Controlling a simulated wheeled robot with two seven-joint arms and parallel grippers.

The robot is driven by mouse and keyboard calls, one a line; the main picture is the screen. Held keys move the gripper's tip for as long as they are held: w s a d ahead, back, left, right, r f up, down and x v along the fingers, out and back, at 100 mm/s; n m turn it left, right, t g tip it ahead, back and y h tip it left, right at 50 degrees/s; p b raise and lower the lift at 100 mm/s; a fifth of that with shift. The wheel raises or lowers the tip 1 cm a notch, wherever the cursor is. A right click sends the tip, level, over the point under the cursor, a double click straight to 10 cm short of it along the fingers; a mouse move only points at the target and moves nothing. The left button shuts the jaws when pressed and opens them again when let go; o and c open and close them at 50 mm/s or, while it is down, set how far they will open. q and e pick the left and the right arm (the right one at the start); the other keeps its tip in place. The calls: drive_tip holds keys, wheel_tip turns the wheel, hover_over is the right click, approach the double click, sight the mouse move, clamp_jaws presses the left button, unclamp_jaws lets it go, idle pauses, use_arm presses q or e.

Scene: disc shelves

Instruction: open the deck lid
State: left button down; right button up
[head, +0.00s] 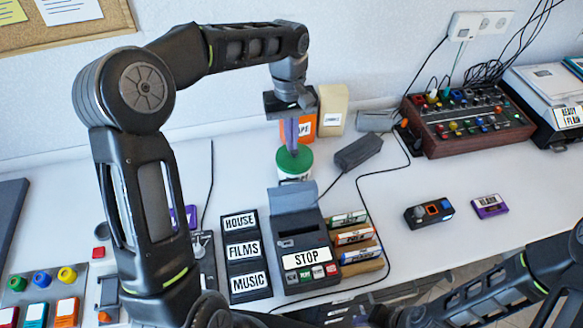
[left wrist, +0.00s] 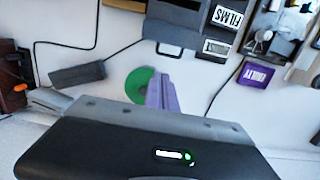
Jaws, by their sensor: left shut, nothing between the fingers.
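The deck (head: 305,252) is a dark grey box labelled STOP, with a row of small coloured buttons at its front. Its grey lid (head: 292,197) stands raised and tilted at the back edge, with a dark slotted face below it. My left gripper (head: 290,148) has purple fingers pointing down, shut and empty, behind the deck and apart from the lid. In the left wrist view the purple fingers (left wrist: 162,95) show beside a green round top. My right arm enters at the lower right; its fingers do not show.
A green-topped tub (head: 294,161) stands just under my left fingers. Orange (head: 329,124) and beige boxes stand behind. A HOUSE, FILMS, MUSIC rack (head: 246,255) is left of the deck, labelled cartridges (head: 353,237) right of it. A dark adapter (head: 358,152) and cables lie behind.

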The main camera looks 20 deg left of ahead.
sight(295, 179)
use_arm(q)
drive_tip(key=shift+f, duration=0.15)
drive_tip(key=f, duration=0.3)
drive_tip(key=f+p, duration=0.1)
drive_tip(key=f, duration=0.5)
drive_tip(key=shift+s+d+f+p, duration=0.3)
drive_tip(key=shift+s+d+f, duration=0.05)
drive_tip(key=shift+s, duration=0.05)
drive_tip(key=shift+b, duration=0.4)
drive_tip(key=s+d+r+t+y+b, duration=0.1)
drive_tip(key=t+b, duration=0.1)
drive_tip(key=b, duration=0.3)
drive_tip(key=shift+s+d+r+y+b, duration=0.1)
drive_tip(key=shift+s+y+b, duration=0.1)
drive_tip(key=shift+y+b, duration=0.1)
drive_tip(key=shift+s+d+r+b, duration=0.35)
drive_tip(key=shift+s+r, duration=0.1)
drive_tip(key=shift+r, duration=0.5)
